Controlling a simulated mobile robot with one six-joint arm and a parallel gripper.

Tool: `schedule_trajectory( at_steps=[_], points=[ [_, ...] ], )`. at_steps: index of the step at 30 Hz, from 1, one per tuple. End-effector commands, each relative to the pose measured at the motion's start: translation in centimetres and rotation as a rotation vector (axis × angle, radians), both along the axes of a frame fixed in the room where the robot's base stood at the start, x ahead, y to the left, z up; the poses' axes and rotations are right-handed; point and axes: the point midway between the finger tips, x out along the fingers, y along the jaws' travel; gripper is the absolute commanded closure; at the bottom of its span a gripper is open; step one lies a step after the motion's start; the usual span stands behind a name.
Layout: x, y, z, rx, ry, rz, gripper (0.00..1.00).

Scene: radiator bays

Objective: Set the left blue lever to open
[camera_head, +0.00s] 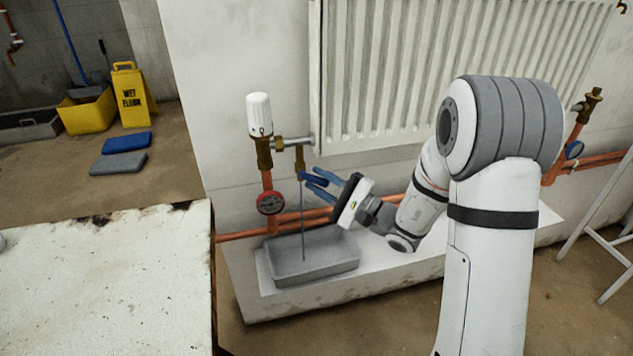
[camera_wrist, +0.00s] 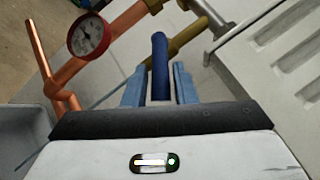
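The left blue lever (camera_head: 312,179) sits on a brass valve (camera_head: 300,160) below the radiator's left end. In the wrist view the lever (camera_wrist: 160,65) points toward me between my two light-blue fingers. My gripper (camera_head: 324,182) is open around the lever, one finger on each side, with what look like narrow gaps. I cannot tell whether either finger touches it. A thin grey line (camera_head: 304,222), like a stream or thin tube, runs down from the valve to a grey tray (camera_head: 282,281).
A red-rimmed gauge (camera_head: 270,203) and white valve head (camera_head: 259,115) stand left of the lever. The radiator (camera_head: 400,80) is above right, copper pipes (camera_head: 240,236) behind. A worn white tabletop (camera_head: 110,290) fills the lower left.

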Motion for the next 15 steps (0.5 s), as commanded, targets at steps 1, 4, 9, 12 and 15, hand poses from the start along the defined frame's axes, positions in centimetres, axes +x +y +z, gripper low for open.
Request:
schedule_trajectory(
  at_steps=[1, 4, 9, 12, 15],
  points=[
    [0.0, 0.0, 0.1, 0.0, -0.001, 0.001, 0.75],
    [0.0, 0.1, 0.1, 0.0, -0.003, 0.002, 0.75],
    [-0.5, -1.2, -0.1, -0.001, -0.001, -0.003, 0.75],
    [-1.3, -2.6, -0.5, 0.001, 0.001, -0.003, 0.75],
    [-2.1, -4.2, -1.0, 0.001, 0.001, -0.003, 0.75]
  ],
)
